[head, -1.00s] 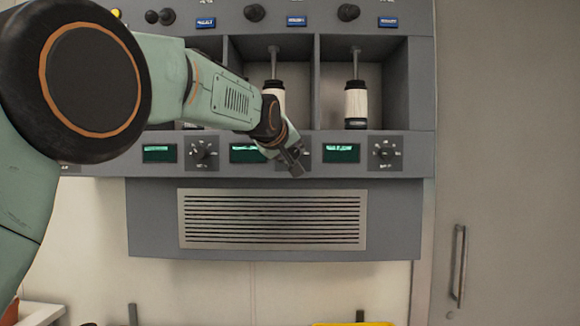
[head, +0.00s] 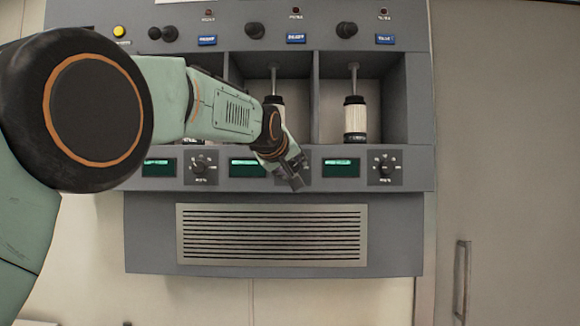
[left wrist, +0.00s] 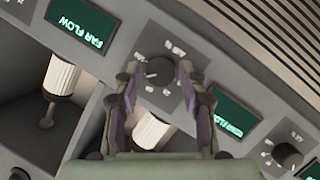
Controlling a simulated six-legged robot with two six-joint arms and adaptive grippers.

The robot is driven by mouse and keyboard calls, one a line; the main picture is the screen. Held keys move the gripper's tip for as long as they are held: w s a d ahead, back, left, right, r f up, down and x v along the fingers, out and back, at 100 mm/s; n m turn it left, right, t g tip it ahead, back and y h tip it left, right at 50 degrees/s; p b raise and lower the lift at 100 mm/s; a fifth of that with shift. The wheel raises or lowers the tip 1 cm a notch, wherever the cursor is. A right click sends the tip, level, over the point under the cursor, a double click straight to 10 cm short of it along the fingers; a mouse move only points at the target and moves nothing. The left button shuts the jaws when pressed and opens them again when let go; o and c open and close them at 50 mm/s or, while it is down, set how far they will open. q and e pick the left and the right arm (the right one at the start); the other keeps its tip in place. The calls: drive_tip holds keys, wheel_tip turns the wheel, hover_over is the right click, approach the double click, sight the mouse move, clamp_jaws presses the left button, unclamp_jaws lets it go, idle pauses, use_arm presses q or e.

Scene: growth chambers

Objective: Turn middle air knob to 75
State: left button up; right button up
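My left gripper (head: 295,178) is in front of the middle knob in the head view and hides most of it. In the left wrist view, the middle air knob (left wrist: 160,71) is a dark round dial with printed marks around it. The left gripper (left wrist: 160,80) is open there, one finger on each side of the knob in the picture. I cannot tell if the fingers touch the knob, and its number is too small to read. A green display (head: 247,168) is left of the gripper in the head view. My right gripper is not in view.
Similar knobs sit to the left (head: 200,167) and right (head: 385,168). The "FAR FLOW" display (left wrist: 82,27) shows in the left wrist view. Above are bays with white containers (head: 355,120). A vented grille (head: 271,236) is below the knob row.

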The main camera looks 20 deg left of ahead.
use_arm(q)
drive_tip(key=shift+o, duration=1)
drive_tip(key=v, duration=0.7)
drive_tip(key=shift+s, duration=0.25)
drive_tip(key=shift+r, duration=0.15)
